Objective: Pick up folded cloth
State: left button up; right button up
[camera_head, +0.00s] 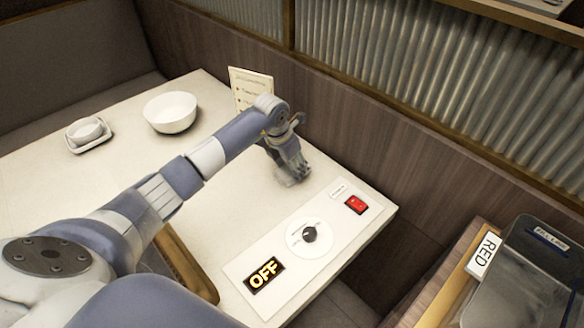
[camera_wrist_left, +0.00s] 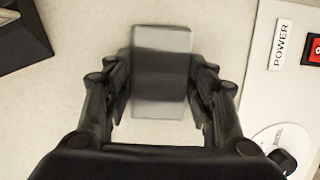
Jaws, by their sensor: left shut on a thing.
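The folded cloth (camera_wrist_left: 161,72) is a small grey rectangle in the left wrist view. It lies between the two fingers of my left gripper (camera_wrist_left: 160,88), which is shut on it. In the head view the same gripper (camera_head: 290,165) points down at the right part of the pale table, with a light bit of the cloth (camera_head: 292,180) showing at its fingertips. Most of the cloth is hidden there by the fingers. I cannot tell whether the cloth touches the table. My right gripper is not in view.
A control panel (camera_head: 262,246) with an OFF display, a knob (camera_head: 309,234) and a red switch (camera_head: 356,204) lies along the table's right edge. A white bowl (camera_head: 170,112), a small cup on a dish (camera_head: 88,131) and a menu card (camera_head: 248,84) stand farther back.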

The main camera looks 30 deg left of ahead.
pick_arm(q)
jog(key=shift+w+r, duration=0.1)
jog(key=shift+r, duration=0.45)
notch_tip(320, 180, up, 2)
jog(key=shift+r+b, duration=0.25)
jog(key=shift+b, duration=0.2)
jog(key=s, duration=0.5)
jog(key=s+d+b, duration=0.1)
jog(key=s, duration=0.4)
jog(key=s+r+b, duration=0.1)
jog(key=s, duration=0.4)
jog(key=shift+d+r, duration=0.1)
jog(key=shift+d, duration=0.25)
jog(key=shift+s+d, duration=0.1)
jog(key=shift+s, duration=0.45)
jog(key=shift+s+d, duration=0.1)
